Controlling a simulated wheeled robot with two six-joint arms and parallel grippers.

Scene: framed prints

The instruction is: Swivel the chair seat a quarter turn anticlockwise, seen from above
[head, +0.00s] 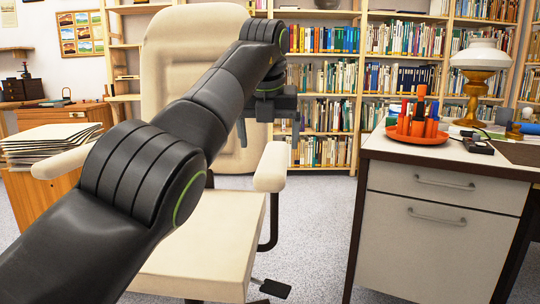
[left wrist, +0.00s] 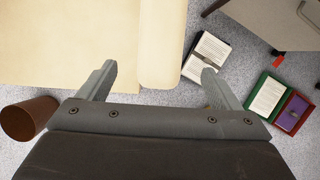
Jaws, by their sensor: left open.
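The cream swivel chair stands in the middle of the head view, with its tall backrest (head: 165,60) at the back and its seat (head: 205,245) toward me. Its right armrest (head: 270,167) and left armrest (head: 62,160) both show. My left gripper (head: 269,130) is open and points down just above the right armrest, apart from it as far as I can tell. In the left wrist view, the open jaws (left wrist: 160,82) have the padded armrest (left wrist: 162,45) between and beyond them. The seat (left wrist: 60,45) lies to its left. My right gripper is out of view.
A white desk (head: 435,185) with an orange tray (head: 416,137) and a lamp (head: 478,75) stands at right. A wooden cabinet with papers (head: 50,145) is at left, bookshelves (head: 320,85) behind. The left wrist view shows a brown bin (left wrist: 30,118) and open books (left wrist: 205,55) on the floor.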

